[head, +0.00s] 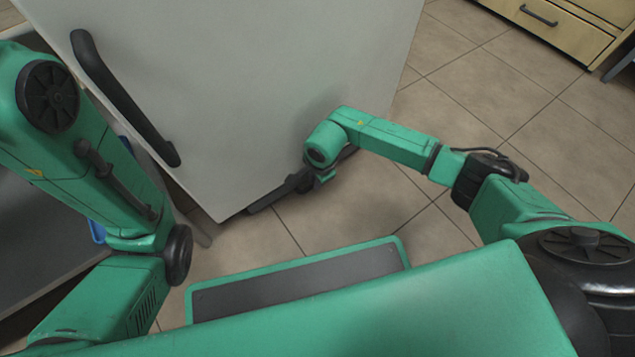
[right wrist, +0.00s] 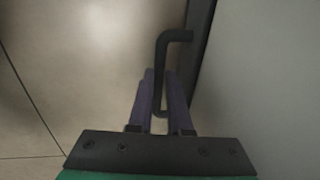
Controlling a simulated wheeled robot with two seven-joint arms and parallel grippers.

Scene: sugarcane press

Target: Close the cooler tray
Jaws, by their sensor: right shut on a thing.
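A large pale grey panel (head: 240,85) of what looks like the cooler fills the upper middle of the head view. A black bar handle (head: 125,100) is on its left side. My right gripper (head: 268,200) is low by the panel's bottom edge. In the right wrist view its fingers (right wrist: 158,85) are shut on a thin black bent handle (right wrist: 172,38), beside a dark edge strip (right wrist: 198,50). I cannot tell from these frames how far the tray stands open. My left arm shows on the left, but its gripper is out of view.
Tiled floor (head: 440,95) lies open to the right of the panel. A wooden drawer cabinet (head: 555,30) stands at the far top right. A grey surface (head: 35,235) and a small blue thing (head: 97,230) show behind my left arm.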

